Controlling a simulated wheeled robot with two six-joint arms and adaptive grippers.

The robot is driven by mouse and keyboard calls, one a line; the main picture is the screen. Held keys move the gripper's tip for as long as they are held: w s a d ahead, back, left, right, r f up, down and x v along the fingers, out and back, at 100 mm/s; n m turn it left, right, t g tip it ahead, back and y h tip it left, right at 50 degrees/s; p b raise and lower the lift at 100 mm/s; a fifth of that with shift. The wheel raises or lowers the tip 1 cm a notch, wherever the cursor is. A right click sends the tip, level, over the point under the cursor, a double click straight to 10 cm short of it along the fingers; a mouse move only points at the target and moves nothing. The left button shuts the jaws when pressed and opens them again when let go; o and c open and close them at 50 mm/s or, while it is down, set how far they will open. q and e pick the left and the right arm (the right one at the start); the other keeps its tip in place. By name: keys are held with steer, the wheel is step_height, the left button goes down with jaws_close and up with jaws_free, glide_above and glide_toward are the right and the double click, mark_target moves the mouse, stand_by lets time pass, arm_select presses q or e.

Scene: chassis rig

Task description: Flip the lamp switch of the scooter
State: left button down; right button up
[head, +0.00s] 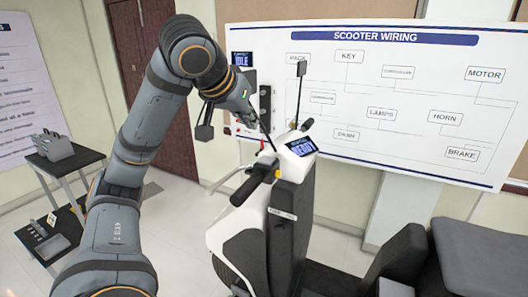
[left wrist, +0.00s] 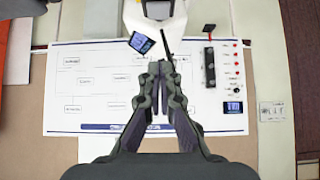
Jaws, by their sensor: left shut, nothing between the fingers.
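The scooter (head: 240,245) stands in the lower middle of the head view, white and black, with a lit dash display (head: 303,147) that appears to read READY. Its near handlebar grip (head: 252,186) is black, with a small yellow part (head: 278,174) beside it. I cannot make out which part is the lamp switch. My left gripper (head: 253,119) is above and behind the handlebar, close to a thin dark stalk. In the left wrist view its fingers (left wrist: 159,70) are shut and empty, with the dash display (left wrist: 141,43) just beyond them. My right gripper is not in view.
A white wiring board (head: 400,170) hangs on the wall behind the scooter, with a black switch box (head: 265,103) at its left. A mirror stalk (head: 299,95) rises from the far handlebar side. A small dark table (head: 62,160) stands left. A dark seat (head: 405,255) is at right.

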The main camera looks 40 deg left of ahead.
arm_select(q)
steer(key=shift+w, duration=0.2)
steer(key=b, duration=0.2)
glide_above(265, 161)
step_height(265, 161, down, 7)
steer(key=shift+r, duration=0.1)
steer(key=f+b, duration=0.2)
steer(key=f, duration=0.1)
steer(key=shift+a+f, duration=0.1)
steer(key=shift+a, duration=0.1)
steer(key=shift+f+b, duration=0.45)
steer(key=shift+b, duration=0.2)
steer(key=shift+w+d, duration=0.1)
steer(key=shift+f, duration=0.15)
